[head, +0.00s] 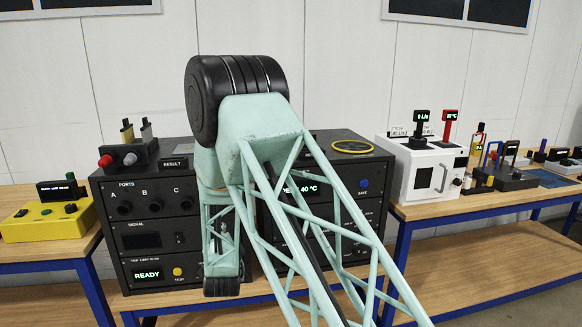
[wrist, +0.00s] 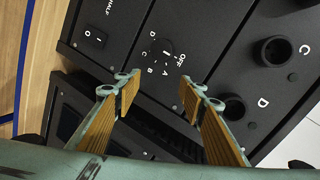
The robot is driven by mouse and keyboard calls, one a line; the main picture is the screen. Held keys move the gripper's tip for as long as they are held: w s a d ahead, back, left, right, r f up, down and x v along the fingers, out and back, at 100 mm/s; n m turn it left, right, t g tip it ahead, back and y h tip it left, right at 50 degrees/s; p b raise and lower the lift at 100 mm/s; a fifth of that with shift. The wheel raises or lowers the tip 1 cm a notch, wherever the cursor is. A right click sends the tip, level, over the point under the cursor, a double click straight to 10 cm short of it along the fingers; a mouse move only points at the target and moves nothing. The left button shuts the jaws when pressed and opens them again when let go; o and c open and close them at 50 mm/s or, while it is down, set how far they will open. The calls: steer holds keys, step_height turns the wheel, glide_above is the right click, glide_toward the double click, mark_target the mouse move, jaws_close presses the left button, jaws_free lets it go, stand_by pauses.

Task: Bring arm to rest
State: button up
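My arm is the only thing the task names, and in the head view its pale green lattice link rises across the middle of the picture. The elbow folds over in front of the black units. My gripper (wrist: 158,95) shows in the wrist view, with its two tan-padded fingers apart and nothing between them. It points at a black panel (wrist: 215,45) with a selector dial (wrist: 165,55) marked OFF, A, B, C and D. I cannot tell how far the fingertips are from the panel. In the head view the gripper is hidden behind my arm.
A black unit (head: 146,215) with ports and a READY display stands behind my arm, beside another black unit (head: 368,215) showing 40 °C. A yellow box (head: 40,228) is at left. A white oven-like box (head: 433,168) and several small devices stand on the right bench (head: 470,204).

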steer(key=s+d+r+n+g, duration=0.3)
steer(key=s+d+r, duration=0.6)
steer(key=d+r, duration=0.3)
steer(key=s+d+r+n+g, duration=0.2)
steer(key=s+d+r+n, duration=0.1)
steer(key=s+d+r, duration=0.8)
steer(key=s+d+r+n+g+h, duration=0.1)
steer(key=s+d, duration=0.6)
steer(key=s, duration=0.7)
steer(key=s+d+r+n+g+h, duration=0.1)
steer(key=s+d, duration=0.6)
steer(key=s, duration=0.8)
steer(key=s+d+r+n+g+h, duration=0.1)
steer(key=s+d+r+n+g, duration=0.2)
steer(key=s+d, duration=0.4)
steer(key=shift+s+d+r+n, duration=0.2)
steer(key=shift+s+r+n, duration=0.1)
steer(key=shift+s, duration=3.45)
steer(key=shift+c, duration=0.9)
